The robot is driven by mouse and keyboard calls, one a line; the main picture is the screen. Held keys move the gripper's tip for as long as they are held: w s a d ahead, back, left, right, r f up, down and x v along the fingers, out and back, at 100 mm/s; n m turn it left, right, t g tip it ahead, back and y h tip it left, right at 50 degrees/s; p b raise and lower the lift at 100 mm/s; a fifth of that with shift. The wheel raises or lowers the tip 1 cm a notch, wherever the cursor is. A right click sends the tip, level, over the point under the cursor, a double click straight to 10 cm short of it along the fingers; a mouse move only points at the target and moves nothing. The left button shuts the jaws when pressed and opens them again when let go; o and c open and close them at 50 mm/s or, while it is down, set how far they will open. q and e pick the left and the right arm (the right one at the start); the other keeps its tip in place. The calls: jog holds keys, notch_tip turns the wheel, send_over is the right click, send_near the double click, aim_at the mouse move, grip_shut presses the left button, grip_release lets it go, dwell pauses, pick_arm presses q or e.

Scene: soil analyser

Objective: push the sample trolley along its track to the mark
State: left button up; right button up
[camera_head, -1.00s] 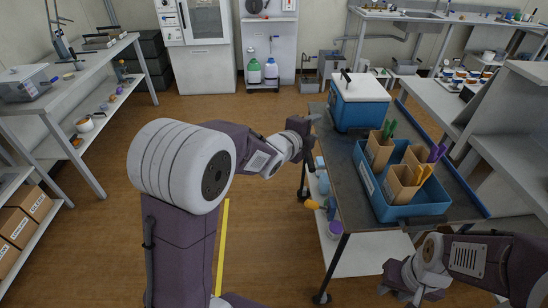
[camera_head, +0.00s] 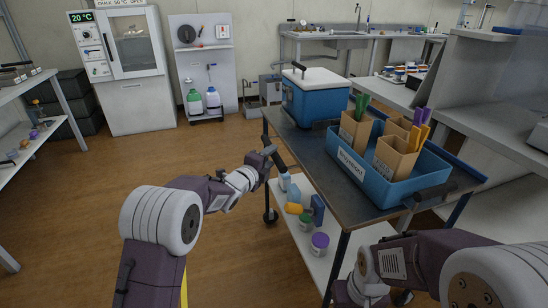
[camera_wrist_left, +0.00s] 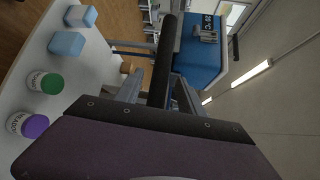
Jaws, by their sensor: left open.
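The sample trolley (camera_head: 345,207) has a dark top and a white lower shelf. It carries a blue-and-white cool box (camera_head: 318,100) and a blue tray (camera_head: 425,180) with brown boxes in it. My left gripper (camera_head: 268,160) is at the trolley's left side. In the left wrist view a black bar (camera_wrist_left: 163,62) runs between my open left fingers (camera_wrist_left: 160,93); I cannot tell if they touch it. Another black bar (camera_head: 430,194) is at the trolley's near end. My right wrist shows at the lower right, below that end; its fingers are not clear.
Bottles and tubs, including a purple-lidded one (camera_head: 320,242), stand on the lower shelf. A yellow floor stripe (camera_head: 184,292) shows behind my left arm. A grey bench (camera_head: 530,150) stands close on the right. Wooden floor (camera_head: 150,165) is clear to the trolley's left.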

pick_arm(q)
jog(key=shift+x, duration=1.85)
grip_shut()
